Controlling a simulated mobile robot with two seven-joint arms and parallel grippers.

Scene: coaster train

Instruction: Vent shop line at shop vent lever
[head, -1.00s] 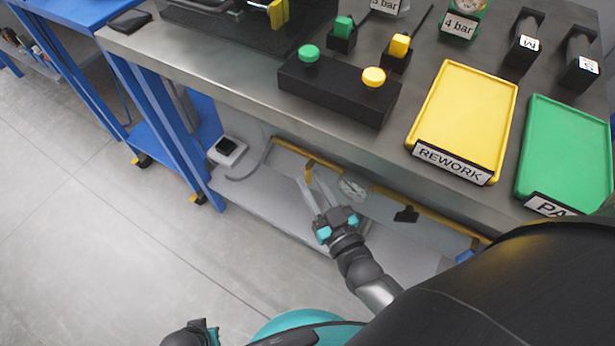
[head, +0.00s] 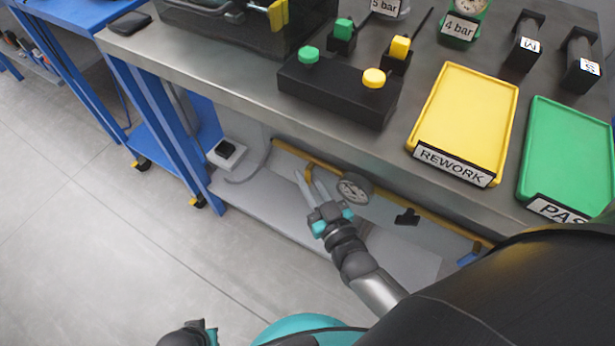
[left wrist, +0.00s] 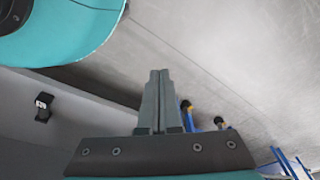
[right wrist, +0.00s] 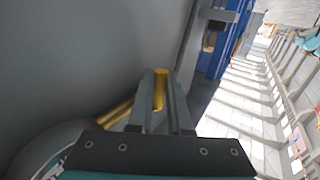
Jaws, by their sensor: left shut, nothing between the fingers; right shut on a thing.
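My right gripper (head: 303,175) reaches under the steel bench to the yellow pipe (head: 325,167) beneath its front edge. In the right wrist view its fingers are shut on a short upright yellow lever (right wrist: 160,92). The lever's lower part is hidden by the fingers and gripper body. No label on it can be read. A round dial gauge (head: 353,188) hangs on the pipe just right of the gripper; its needle is too small to read. My left gripper (left wrist: 159,74) is shut and empty, well away from the pipe, pointing over the grey floor.
A black handle (head: 407,216) sits on the pipe farther right. A lower shelf (head: 285,222) lies beneath, with a small white-and-black box (head: 226,152) at its left. The bench top carries a yellow REWORK tray (head: 465,110) and a green tray (head: 567,150). Floor at left is free.

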